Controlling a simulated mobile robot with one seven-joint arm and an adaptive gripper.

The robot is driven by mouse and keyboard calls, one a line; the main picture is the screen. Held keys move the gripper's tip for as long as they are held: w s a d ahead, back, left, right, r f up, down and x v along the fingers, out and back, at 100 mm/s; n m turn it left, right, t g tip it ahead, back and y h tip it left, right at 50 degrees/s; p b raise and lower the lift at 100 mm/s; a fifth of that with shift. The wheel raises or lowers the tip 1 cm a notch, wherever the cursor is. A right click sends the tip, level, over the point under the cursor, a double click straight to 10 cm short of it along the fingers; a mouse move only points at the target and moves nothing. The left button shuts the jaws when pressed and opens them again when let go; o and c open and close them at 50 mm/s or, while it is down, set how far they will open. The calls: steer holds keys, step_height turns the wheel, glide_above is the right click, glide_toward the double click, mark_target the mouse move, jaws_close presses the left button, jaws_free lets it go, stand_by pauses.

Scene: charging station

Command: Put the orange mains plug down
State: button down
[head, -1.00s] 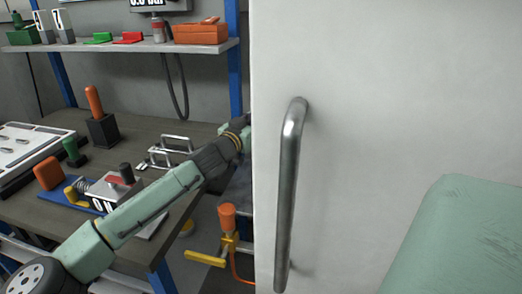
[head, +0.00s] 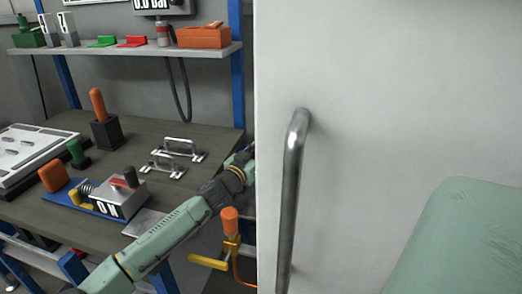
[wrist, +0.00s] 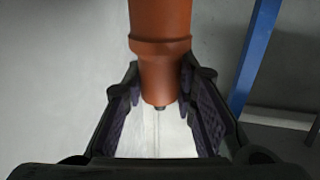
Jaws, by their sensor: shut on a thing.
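An orange-brown cylindrical thing, which I take to be the mains plug (wrist: 162,22), stands between the fingers of my gripper (wrist: 160,85) in the wrist view. It has a raised collar and a small dark tip at its lower end. Its upper part runs out of the frame. My gripper is shut on it near the lower end. In the head view my arm reaches to the edge of a white panel (head: 390,80). The panel hides most of my gripper and the plug there.
A blue post (wrist: 255,60) stands right of the plug in the wrist view. A workbench (head: 62,217) with tools is at left in the head view. An orange-handled yellow clamp (head: 229,220) is below my wrist. The white panel has a metal handle (head: 292,200).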

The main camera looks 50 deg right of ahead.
steer(key=shift+f, duration=0.5)
steer(key=c, duration=1.3)
jaws_free()
steer(key=shift+r, duration=0.1)
steer(key=shift+a+r, duration=0.1)
steer(key=shift+r, duration=0.5)
steer(key=b+v, duration=0.3)
steer(key=v, duration=0.8)
steer(key=shift+a+f, duration=0.1)
steer(key=shift+a, duration=0.25)
steer(key=shift+s, duration=0.1)
